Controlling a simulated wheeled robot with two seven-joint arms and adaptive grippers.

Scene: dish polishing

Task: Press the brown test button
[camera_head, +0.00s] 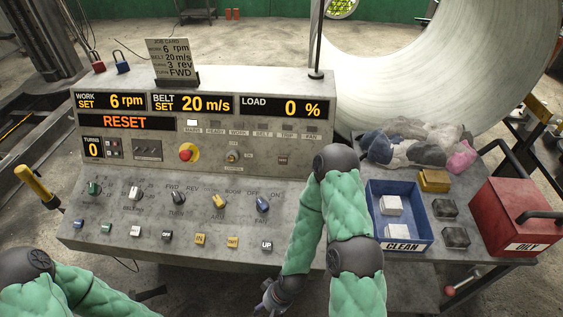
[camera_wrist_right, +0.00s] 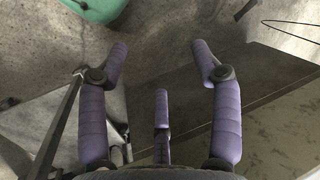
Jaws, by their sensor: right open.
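The console (camera_head: 120,190) carries several buttons, knobs and displays. A small brownish square (camera_head: 283,160) sits at the right of its upper panel, and its label is too small to read. In the lower row, an amber button (camera_head: 232,242) sits left of the white UP button (camera_head: 266,245). My right gripper (camera_head: 272,297) hangs below the console's front edge, apart from all buttons. In the right wrist view its purple fingers (camera_wrist_right: 160,78) are spread and empty. My left arm shows at the lower left, but its gripper is out of view.
A red mushroom button (camera_head: 187,152) sits on the upper panel. Right of the console are a blue CLEAN tray (camera_head: 376,218) with white blocks, dark blocks (camera_head: 455,237), a red OILY bin (camera_head: 515,215) and rags (camera_head: 405,147).

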